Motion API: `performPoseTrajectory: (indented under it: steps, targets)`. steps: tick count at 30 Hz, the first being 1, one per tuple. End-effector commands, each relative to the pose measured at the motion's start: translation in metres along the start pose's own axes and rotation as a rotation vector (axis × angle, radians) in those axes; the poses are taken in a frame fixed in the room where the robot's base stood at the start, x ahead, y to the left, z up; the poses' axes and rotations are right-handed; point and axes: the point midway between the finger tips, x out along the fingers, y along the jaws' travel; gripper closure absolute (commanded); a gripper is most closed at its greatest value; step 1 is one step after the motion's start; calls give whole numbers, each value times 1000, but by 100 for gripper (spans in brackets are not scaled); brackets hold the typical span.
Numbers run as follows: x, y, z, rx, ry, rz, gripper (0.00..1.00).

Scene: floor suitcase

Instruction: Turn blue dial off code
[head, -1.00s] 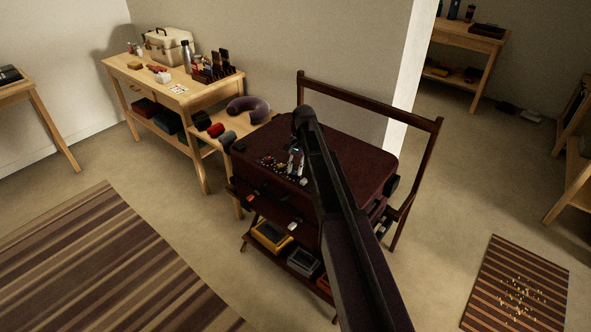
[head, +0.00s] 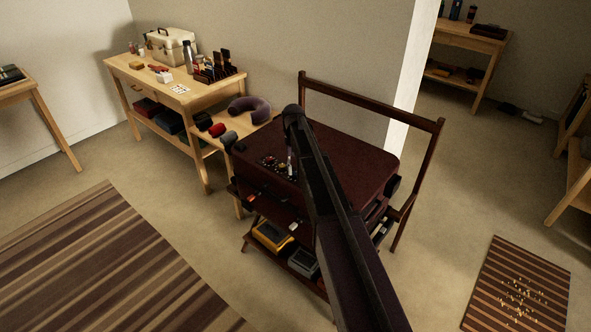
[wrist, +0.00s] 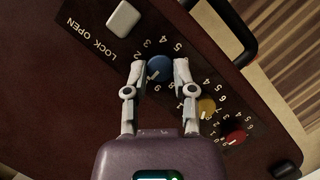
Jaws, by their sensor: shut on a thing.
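In the wrist view the blue dial (wrist: 159,68) sits on the black code panel of the suitcase, with white numerals around it. My gripper (wrist: 159,72) has its two fingers on either side of the blue dial, shut on it. A white pointer mark shows on the dial's lower left. A yellow dial (wrist: 207,107) and a red dial (wrist: 236,135) lie to its lower right. A pale square button (wrist: 123,19) sits by the words LOCK OPEN. In the head view the dark red suitcase (head: 350,150) lies on a stand; my arm hides much of the panel.
The suitcase has black handles (wrist: 236,32) at its edge. A raised wooden rail (head: 370,96) stands behind it. A wooden table (head: 215,95) with a bottle, boxes and a neck pillow (head: 250,108) stands to the left. Striped rugs (head: 100,265) lie on the floor.

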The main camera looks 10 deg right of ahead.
Motion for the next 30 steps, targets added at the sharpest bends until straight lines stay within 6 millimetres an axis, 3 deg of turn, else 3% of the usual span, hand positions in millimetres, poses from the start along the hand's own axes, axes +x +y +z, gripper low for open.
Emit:
performPoseTrajectory:
  steps: [6, 7, 10, 30]
  targets:
    - [1, 1, 1, 2, -1, 1, 100]
    - [1, 1, 1, 2, -1, 1, 60]
    - [1, 1, 1, 2, -1, 1, 31]
    - [0, 1, 0, 49, 0, -20, 31]
